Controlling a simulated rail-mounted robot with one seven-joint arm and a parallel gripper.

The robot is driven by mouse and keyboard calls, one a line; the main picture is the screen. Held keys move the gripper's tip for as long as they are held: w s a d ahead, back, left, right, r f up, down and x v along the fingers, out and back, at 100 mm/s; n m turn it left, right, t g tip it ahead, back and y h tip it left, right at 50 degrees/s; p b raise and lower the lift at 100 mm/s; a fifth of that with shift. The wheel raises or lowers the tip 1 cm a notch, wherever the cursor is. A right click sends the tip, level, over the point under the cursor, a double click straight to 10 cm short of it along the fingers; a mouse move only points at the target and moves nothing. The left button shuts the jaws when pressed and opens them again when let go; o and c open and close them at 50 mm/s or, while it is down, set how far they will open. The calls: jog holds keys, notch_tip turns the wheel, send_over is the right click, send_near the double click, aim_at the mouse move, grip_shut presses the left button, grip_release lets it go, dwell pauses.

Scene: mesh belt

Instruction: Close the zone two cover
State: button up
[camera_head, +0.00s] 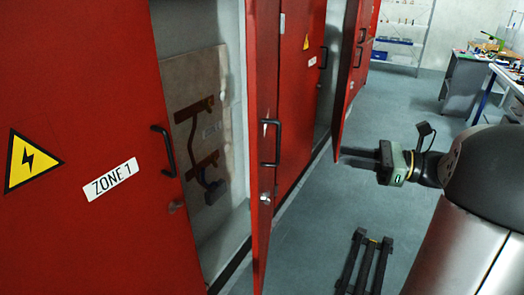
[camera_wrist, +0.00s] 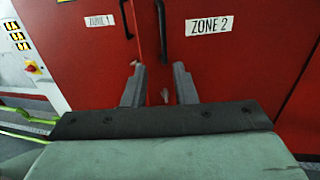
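The zone two cover (camera_wrist: 235,50) is a red door with a black handle (camera_wrist: 162,22) and a "ZONE 2" label in the wrist view. In the head view, a red door (camera_head: 262,80) with a black handle stands swung out, nearly edge-on, beside an opening; its label is hidden, but it appears to be this cover. My gripper (camera_head: 345,156) is to the right of that door, fingers pointing left toward the cabinets. In the wrist view its fingers (camera_wrist: 160,70) are apart with nothing between them, below the handle and apparently not touching the door.
The red zone one cover (camera_head: 95,230) is at the left, beside the opening showing a pale inner panel (camera_head: 190,75). Another red door (camera_head: 348,75) stands open farther back. A dark low frame (camera_head: 365,262) lies on the floor. Desks (camera_head: 465,80) stand at the far right.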

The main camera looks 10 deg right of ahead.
jog(key=p+x, duration=0.1)
jog(key=x, duration=0.4)
jog(key=p+x, duration=0.1)
jog(key=x, duration=0.5)
jog(key=p+x, duration=0.1)
jog(key=x, duration=0.5)
jog(key=shift+w+d, duration=0.1)
jog(key=shift+w, duration=0.25)
grip_shut()
